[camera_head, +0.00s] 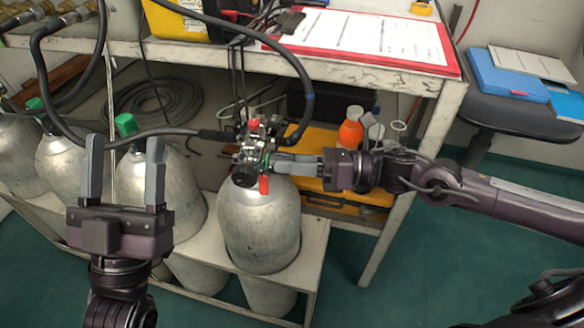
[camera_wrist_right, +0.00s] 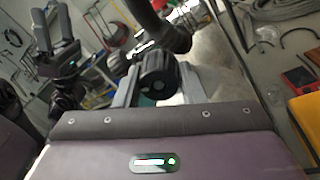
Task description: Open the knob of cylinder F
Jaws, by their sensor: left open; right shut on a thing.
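A grey cylinder (camera_head: 260,225) stands at the right end of the cylinder row, with a metal valve and fittings (camera_head: 255,145) on its top. No letter F is readable on it. My right gripper (camera_head: 278,163) reaches in from the right at valve height and is shut on a black knob (camera_wrist_right: 158,75). The right wrist view shows the knob between its two fingers; in the head view the fingers partly hide it. My left gripper (camera_head: 122,165) is open and empty, with its fingers pointing up in front of the cylinders further left.
Other grey cylinders (camera_head: 180,205) stand to the left, two with green caps (camera_head: 126,124). Black hoses (camera_head: 307,95) hang around the valve. Above is a worn bench (camera_head: 350,73) with a red clipboard (camera_head: 375,38). An orange bottle (camera_head: 350,132) stands behind my right gripper.

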